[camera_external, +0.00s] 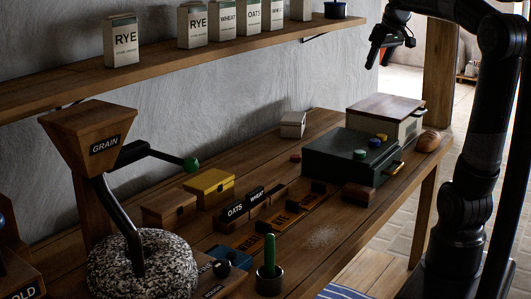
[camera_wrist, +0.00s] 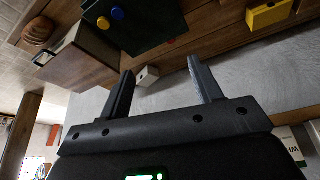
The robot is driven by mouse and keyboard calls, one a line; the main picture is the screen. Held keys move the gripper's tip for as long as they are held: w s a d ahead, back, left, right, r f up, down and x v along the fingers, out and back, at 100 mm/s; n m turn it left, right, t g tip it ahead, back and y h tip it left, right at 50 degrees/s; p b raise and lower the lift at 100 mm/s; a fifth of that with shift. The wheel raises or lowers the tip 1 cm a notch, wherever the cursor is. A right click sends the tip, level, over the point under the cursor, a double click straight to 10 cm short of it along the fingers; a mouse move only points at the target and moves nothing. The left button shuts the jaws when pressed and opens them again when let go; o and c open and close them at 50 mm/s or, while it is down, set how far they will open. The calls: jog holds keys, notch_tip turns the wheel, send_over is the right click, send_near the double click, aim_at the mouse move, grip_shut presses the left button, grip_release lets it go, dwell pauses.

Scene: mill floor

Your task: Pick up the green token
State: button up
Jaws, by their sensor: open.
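The green token (camera_external: 360,154) is a small round disc lying on top of the dark green box (camera_external: 335,158) on the bench. A yellow token (camera_external: 382,137) and a blue token (camera_external: 375,143) lie on the same lid, farther back. These two also show in the wrist view, the blue token (camera_wrist: 117,13) and the yellow token (camera_wrist: 103,22). The green token is not visible there. My gripper (camera_external: 376,60) is high above the back of the bench, well above the box, apart from everything. Its fingers (camera_wrist: 160,68) are spread and empty.
A red token (camera_external: 295,157) lies on the bench left of the box. A pale box with a wooden lid (camera_external: 400,113) stands behind it, with a bread loaf (camera_external: 428,141) at right. A brown block (camera_external: 358,194) is in front. The wall shelf (camera_external: 215,55) holds several cartons.

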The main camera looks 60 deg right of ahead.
send_near(360, 151)
jog(key=shift+x, duration=4.1)
jog(key=shift+a, duration=0.1)
jog(key=c, duration=1.1)
